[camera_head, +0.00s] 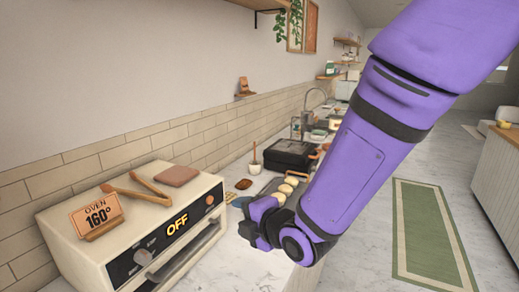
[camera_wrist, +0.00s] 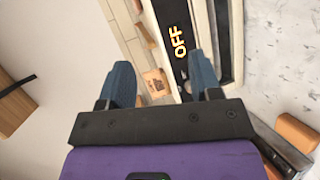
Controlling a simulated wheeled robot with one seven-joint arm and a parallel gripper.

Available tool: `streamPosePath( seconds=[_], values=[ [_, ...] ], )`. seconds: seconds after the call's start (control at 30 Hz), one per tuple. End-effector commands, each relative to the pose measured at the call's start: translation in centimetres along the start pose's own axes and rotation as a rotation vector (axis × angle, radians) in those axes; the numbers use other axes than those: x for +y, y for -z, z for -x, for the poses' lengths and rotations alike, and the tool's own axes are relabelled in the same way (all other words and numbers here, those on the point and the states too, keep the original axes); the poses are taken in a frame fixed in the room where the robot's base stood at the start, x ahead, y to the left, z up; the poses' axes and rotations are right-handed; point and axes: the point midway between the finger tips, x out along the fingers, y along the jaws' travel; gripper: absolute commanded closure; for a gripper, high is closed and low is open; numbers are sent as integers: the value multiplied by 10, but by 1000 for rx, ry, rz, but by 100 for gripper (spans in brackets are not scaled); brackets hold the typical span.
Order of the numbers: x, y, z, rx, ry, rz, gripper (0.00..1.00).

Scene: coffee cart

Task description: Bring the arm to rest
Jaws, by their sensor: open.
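My purple arm comes in from the upper right in the head view. Its wrist end hangs over the counter, just right of the oven (camera_head: 140,240). My gripper (camera_wrist: 163,85) shows in the wrist view with its two blue-grey fingers wide apart and nothing between them. Beyond the fingers lie the oven front with its lit OFF display (camera_wrist: 179,41) and the small orange oven sign (camera_wrist: 156,82). In the head view the fingers are mostly hidden by the wrist.
Wooden tongs (camera_head: 140,193) and a brown block (camera_head: 177,176) lie on the oven. A tray with several pale round pieces (camera_head: 287,188) and a black appliance (camera_head: 290,154) stand behind my wrist. A green mat (camera_head: 425,235) lies on open floor at right.

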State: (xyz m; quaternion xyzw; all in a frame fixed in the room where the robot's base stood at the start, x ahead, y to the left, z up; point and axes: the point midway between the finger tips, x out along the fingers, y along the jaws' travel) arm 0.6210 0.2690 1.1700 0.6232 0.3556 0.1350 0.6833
Motion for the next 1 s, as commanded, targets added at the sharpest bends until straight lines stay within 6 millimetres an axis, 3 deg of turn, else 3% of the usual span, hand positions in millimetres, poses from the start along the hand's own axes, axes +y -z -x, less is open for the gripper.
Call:
streamPosePath(
  seconds=[0.03, 0.2, 0.5, 0.77, 1.0],
  values=[
    [11, -19, 10, -38, 21, -79, 42],
    [30, -69, 49, -157, 110, -356, 42],
    [48, -134, 144, -398, 208, -848, 42],
    [49, -157, 243, -640, 228, -1269, 42],
    [39, -149, 333, -885, 194, -1633, 42]
  ],
)
